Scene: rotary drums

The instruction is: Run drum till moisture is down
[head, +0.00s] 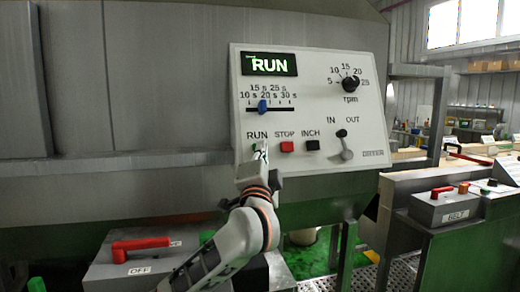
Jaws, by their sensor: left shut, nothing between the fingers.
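The control panel (310,172) is white and its display (269,64) reads RUN in green. My left gripper (260,150) is shut and empty, with its fingertips at the spot under the RUN label. The gripper covers most of the RUN button, and I cannot tell if it touches or presses it. The red STOP button (287,146) and black INCH button (312,145) are to its right. A blue slider (263,106) sits on the seconds scale. A black rpm knob (350,84) and a lever (344,146) under IN and OUT are at the right. My right gripper is out of view.
The grey drum housing (180,80) fills the left and back. A box with a red handle (140,245), labelled OFF, stands at lower left. A BELT box (445,208) with a red handle is at right. Benches and shelves lie behind.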

